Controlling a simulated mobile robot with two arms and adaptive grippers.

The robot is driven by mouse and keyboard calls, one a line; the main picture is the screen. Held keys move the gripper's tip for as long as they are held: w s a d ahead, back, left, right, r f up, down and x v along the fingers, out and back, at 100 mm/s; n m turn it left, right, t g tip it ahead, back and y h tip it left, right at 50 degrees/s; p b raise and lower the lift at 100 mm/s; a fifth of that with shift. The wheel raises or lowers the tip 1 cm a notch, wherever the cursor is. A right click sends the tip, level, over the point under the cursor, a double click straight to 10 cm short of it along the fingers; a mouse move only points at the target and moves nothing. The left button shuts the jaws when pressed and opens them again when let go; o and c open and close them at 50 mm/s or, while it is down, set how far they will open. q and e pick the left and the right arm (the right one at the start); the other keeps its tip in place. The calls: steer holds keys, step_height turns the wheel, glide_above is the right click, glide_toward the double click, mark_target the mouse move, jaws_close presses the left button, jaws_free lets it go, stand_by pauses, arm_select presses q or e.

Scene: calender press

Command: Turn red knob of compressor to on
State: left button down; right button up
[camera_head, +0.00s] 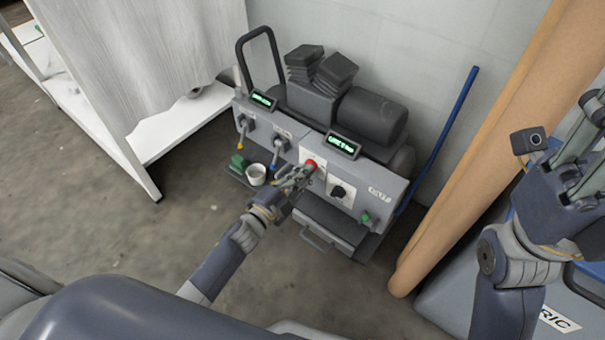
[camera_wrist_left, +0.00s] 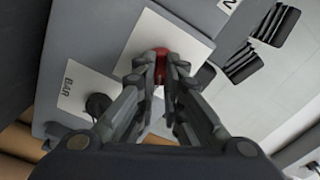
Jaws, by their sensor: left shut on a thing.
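The compressor (camera_head: 376,187) is a grey machine against the wall, with a black cylinder on top. Its red knob (camera_head: 311,163) sits on a white plate on the front panel. My left gripper (camera_head: 304,172) reaches the panel there. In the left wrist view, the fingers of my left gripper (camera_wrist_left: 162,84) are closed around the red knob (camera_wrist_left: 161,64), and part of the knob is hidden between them. My right gripper (camera_head: 592,125) is raised at the right edge, far from the compressor, partly cut off, and its fingers cannot be read clearly.
A black knob (camera_head: 339,191) and a green knob (camera_head: 366,217) are right of the red one. A brown roll (camera_head: 470,160) and blue pole (camera_head: 449,122) lean at right. Grey floor (camera_head: 200,215) is clear in front.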

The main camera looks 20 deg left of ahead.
arm_select(q)
steer(key=shift+f+m, duration=0.1)
steer(key=shift+m, duration=0.5)
steer(key=c, duration=1.7)
jaws_free()
steer(key=v, duration=1.2)
steer(key=shift+s, duration=0.1)
